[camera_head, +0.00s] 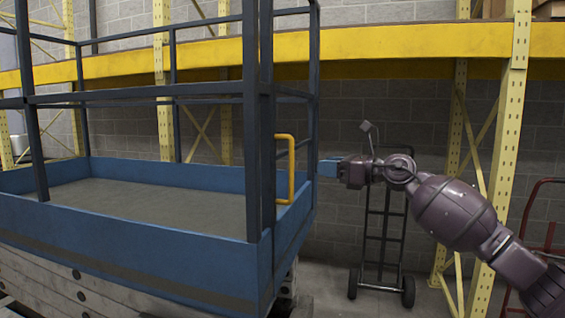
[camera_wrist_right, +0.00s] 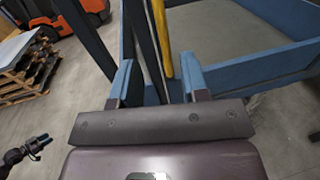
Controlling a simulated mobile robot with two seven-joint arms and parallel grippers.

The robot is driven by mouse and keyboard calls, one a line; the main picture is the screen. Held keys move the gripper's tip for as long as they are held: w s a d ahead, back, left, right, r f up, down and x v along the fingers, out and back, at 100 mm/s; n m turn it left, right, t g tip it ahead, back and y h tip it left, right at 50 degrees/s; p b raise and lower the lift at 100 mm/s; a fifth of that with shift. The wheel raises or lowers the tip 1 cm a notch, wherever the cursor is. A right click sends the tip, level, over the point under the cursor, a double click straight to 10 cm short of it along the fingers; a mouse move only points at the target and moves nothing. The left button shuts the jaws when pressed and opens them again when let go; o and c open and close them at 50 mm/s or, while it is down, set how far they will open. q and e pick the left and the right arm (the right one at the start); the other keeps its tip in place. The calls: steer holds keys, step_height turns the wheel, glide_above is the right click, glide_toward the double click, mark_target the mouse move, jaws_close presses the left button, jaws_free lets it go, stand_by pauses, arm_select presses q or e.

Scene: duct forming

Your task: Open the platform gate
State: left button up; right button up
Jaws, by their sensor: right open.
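The blue lift platform (camera_head: 130,230) has dark blue rails, with the gate (camera_head: 268,130) at its right end. A yellow handle (camera_head: 291,168) stands upright on the gate; it also shows in the right wrist view (camera_wrist_right: 163,40). I cannot tell whether the gate is ajar. My right gripper (camera_head: 328,168) is open, just right of the corner post, with blue fingers. In the right wrist view my right gripper (camera_wrist_right: 158,80) has dark rails and the handle's lower end between or beyond its fingers; contact is unclear. My left gripper (camera_wrist_right: 38,146) seems to show small in that view; its jaws are unclear.
A hand truck (camera_head: 383,235) stands behind my right arm by the block wall. Yellow racking (camera_head: 400,42) runs behind the platform. The right wrist view shows an orange forklift (camera_wrist_right: 84,12) and stacked pallets (camera_wrist_right: 25,65), with open floor between them and the platform.

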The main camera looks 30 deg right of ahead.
steer(key=p+x, duration=0.2)
steer(key=x, duration=0.9)
steer(key=shift+d+f+p, duration=0.1)
steer(key=shift+d+p, duration=0.05)
steer(key=shift+p, duration=0.2)
jaws_close()
